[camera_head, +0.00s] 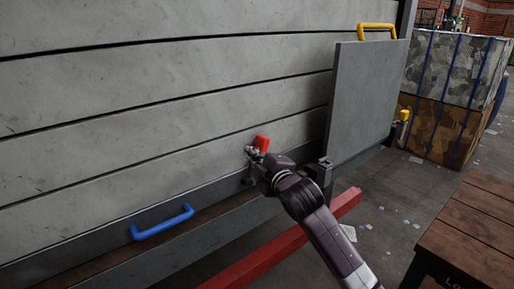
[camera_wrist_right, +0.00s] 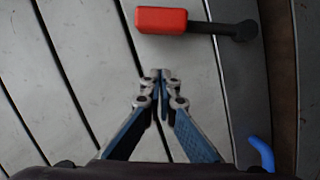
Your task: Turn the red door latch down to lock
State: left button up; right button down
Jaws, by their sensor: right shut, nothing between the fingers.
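The red door latch (camera_head: 262,143) is on the lower part of the grey slatted panel, just beside my right gripper (camera_head: 251,152). In the right wrist view the latch has a red block handle (camera_wrist_right: 161,20) on a dark bar, with a round dark pivot at its right end. My right gripper (camera_wrist_right: 160,75) is shut and empty, with its fingertips apart from the handle in that picture. In the head view the gripper partly overlaps the latch area, so contact is hard to judge there. My left gripper is not in view.
A blue handle (camera_head: 161,222) is at the lower left of the panel. A grey door (camera_head: 366,100) with a yellow handle (camera_head: 376,30) stands open at right. A red beam (camera_head: 290,240) runs below. A wooden table (camera_head: 470,235) and strapped bales (camera_head: 440,95) are at right.

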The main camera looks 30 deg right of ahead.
jog(key=w, duration=0.3)
jog(key=shift+d+p, duration=0.2)
jog(key=shift+p, duration=0.1)
jog(key=d, duration=0.1)
jog(key=d+f, duration=0.1)
jog(key=d+p, duration=0.1)
jog(key=shift+d+f, duration=0.3)
jog(key=shift+d, duration=0.1)
jog(key=shift+w+a, duration=0.1)
